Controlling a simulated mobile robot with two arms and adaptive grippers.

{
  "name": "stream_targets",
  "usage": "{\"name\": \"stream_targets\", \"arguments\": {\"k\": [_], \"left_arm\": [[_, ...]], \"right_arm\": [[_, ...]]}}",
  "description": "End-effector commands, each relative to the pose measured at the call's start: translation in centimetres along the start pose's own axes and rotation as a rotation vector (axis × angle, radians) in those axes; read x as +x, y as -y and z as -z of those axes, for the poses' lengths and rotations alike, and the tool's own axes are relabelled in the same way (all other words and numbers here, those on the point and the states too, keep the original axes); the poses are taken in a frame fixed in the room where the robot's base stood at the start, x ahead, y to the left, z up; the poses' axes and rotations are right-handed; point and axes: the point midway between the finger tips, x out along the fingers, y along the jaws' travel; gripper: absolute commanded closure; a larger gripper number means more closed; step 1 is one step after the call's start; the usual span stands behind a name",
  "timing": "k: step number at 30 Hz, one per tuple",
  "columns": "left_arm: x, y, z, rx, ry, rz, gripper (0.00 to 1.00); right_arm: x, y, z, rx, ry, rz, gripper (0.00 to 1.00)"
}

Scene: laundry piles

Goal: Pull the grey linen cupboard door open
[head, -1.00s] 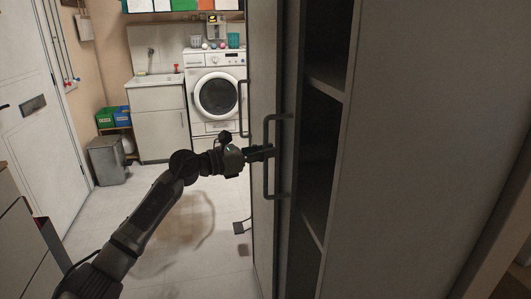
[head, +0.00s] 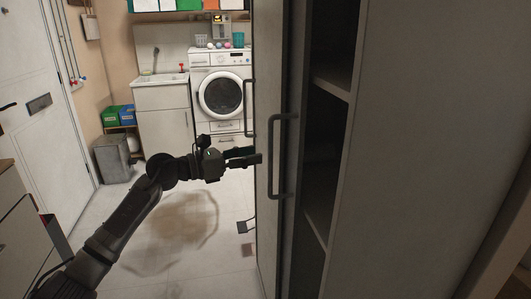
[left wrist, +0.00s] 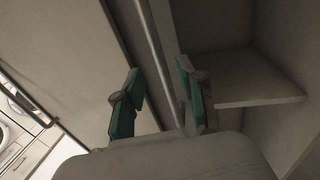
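The grey linen cupboard stands on the right with one door (head: 291,235) ajar; dark shelves (head: 331,78) show beside its edge. The door carries a dark vertical bar handle (head: 271,135). My left gripper (head: 256,154) is just left of this handle, its fingers pointing at it. In the left wrist view the left gripper (left wrist: 158,68) has its two green-padded fingers spread. A long pale bar or edge (left wrist: 155,45) shows beyond the gap between them, with nothing visibly clasped. Whether a fingertip touches the handle is unclear. My right gripper is out of view.
A second bar handle (head: 248,108) is farther left on the cupboard front. A washing machine (head: 220,95) and a sink cabinet (head: 163,122) stand at the back. A grey bin (head: 112,160) is at the left. The floor (head: 185,225) between is mostly clear.

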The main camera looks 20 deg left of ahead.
Motion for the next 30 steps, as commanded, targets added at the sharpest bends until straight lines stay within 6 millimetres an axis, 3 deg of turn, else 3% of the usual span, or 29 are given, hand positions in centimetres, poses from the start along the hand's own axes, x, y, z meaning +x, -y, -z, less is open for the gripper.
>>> {"name": "stream_targets", "arguments": {"k": [3,10,30], "left_arm": [[-2.6,-0.1,0.2,-0.001,-0.005,-0.003,0.60],[-5.5,0.0,0.1,-0.002,-0.002,0.000,0.60],[-6.0,-0.2,0.5,-0.031,0.006,-0.006,0.60]], "right_arm": [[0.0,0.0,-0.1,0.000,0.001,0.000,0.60],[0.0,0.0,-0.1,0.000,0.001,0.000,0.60],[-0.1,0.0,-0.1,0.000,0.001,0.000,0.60]]}}
